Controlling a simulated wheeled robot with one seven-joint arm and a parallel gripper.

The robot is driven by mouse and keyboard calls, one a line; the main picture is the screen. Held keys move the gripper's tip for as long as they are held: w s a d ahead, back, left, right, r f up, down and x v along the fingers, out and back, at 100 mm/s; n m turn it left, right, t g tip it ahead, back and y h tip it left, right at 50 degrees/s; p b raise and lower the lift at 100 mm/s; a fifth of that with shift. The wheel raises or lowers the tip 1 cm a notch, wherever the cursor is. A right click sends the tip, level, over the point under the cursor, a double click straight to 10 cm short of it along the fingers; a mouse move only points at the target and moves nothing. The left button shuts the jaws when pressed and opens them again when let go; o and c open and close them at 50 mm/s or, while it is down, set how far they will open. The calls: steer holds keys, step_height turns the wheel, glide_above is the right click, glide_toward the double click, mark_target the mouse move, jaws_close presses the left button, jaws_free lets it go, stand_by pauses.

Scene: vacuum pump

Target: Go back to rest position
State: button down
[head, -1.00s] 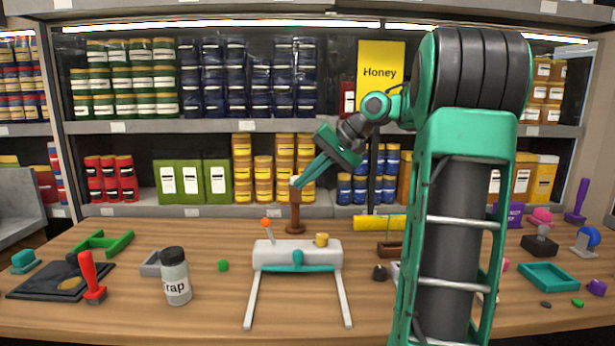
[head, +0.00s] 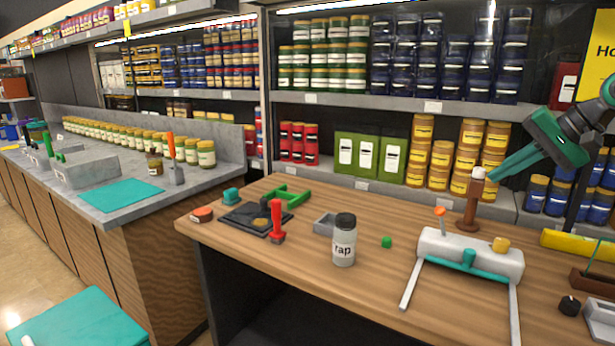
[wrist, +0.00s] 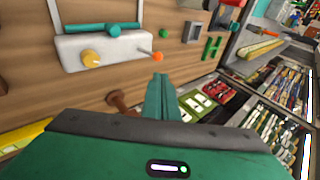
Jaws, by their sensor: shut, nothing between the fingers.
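My gripper (head: 487,177) is on the right of the head view, raised above the back of the wooden table (head: 300,265). Its green fingers are shut with nothing between them. In the head view the fingertips overlap the top of a brown wooden post with a pale tip (head: 470,205); in the wrist view the brown post (wrist: 120,103) shows left of the shut fingers (wrist: 162,95), apart from them. The white vacuum pump (head: 470,252), with a teal bar, an orange-tipped lever and a yellow knob, stands on the table; it also shows in the wrist view (wrist: 95,48).
A labelled jar (head: 344,242), a red-handled tool (head: 277,222), a black board (head: 250,218) and a green frame (head: 287,195) are on the table. Stocked shelves stand behind. A grey counter (head: 110,180) lies left, and a teal surface (head: 80,318) at the lower left.

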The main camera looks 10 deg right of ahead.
steer(key=s+a+f+g+h, duration=0.1)
steer(key=s+a+f+h, duration=0.1)
steer(key=a+f, duration=0.3)
steer(key=s+a+f+n+g+h, duration=0.1)
steer(key=s+a+f+g, duration=0.1)
steer(key=s+f, duration=0.55)
steer(key=s+a+f+g+h, duration=0.15)
steer(key=s+f, duration=0.25)
steer(key=s, duration=0.7)
steer(key=s+a+f+n+g, duration=0.1)
steer(key=s+f+g, duration=0.1)
steer(key=s+f, duration=0.5)
steer(key=w+d+r+m+t+h, duration=0.25)
steer(key=w+r+m+t, duration=0.35)
steer(key=w+r, duration=1.75)
steer(key=w+f, duration=1)
steer(key=f, duration=0.1)
steer(key=shift+w+f, duration=0.2)
steer(key=shift+f, duration=0.05)
